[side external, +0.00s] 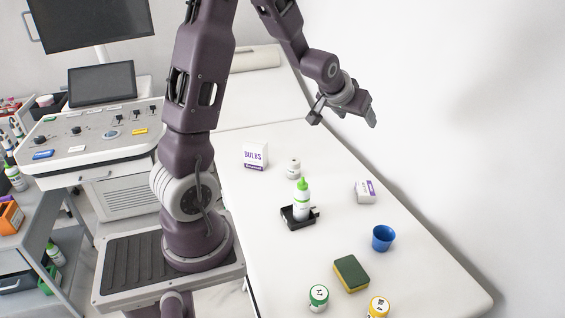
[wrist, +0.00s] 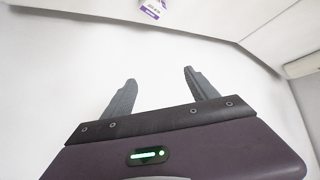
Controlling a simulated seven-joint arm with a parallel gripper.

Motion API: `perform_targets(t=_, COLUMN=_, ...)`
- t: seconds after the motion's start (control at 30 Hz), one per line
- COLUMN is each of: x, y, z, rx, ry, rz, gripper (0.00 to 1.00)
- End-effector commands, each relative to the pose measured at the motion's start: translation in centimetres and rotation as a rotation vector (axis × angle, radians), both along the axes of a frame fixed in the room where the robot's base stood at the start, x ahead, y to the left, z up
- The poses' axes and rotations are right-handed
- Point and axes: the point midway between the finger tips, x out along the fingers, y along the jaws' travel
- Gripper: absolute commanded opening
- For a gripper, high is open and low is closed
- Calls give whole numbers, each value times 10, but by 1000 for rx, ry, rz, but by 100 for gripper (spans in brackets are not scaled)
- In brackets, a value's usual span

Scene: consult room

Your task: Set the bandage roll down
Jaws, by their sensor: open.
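My gripper (side external: 366,112) is high above the right side of the white table. In the wrist view its two grey fingers (wrist: 164,86) are spread apart with nothing between them. No bandage roll can be made out for certain. A small white cylinder (side external: 293,168) stands on the table behind the green-capped bottle and could be the roll, but it is too small to tell. It is well apart from my gripper, lower and to the left.
The green-capped bottle (side external: 302,203) stands at a black holder (side external: 288,223). A BULBS box (side external: 255,155), a purple-and-white box (side external: 365,191), a blue cup (side external: 382,238), a sponge (side external: 351,273), a green-lidded jar (side external: 318,297) and a yellow-lidded jar (side external: 378,307) also stand on the table (side external: 415,282).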

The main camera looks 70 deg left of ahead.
Motion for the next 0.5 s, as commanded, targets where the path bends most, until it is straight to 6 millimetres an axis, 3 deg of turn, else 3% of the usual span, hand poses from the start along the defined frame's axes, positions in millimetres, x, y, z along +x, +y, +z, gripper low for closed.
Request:
perform_targets(t=0.03, x=-21, y=-47, z=33, rx=-19, ry=20, rz=-75, gripper=68)
perform_targets(t=0.1, x=-66, y=-107, z=60, rx=-51, ry=80, rz=-183, gripper=68)
perform_targets(t=0.2, x=-145, y=-172, z=77, rx=-73, ry=170, rz=-331, gripper=68)
perform_targets(t=0.33, x=-230, y=-214, z=75, rx=-75, ry=266, rz=-473, gripper=68)
perform_targets(t=0.4, x=-258, y=-223, z=71, rx=-73, ry=298, rz=-516, gripper=68)
perform_targets(t=0.5, x=-276, y=-227, z=67, rx=-72, ry=323, rz=-541, gripper=68)
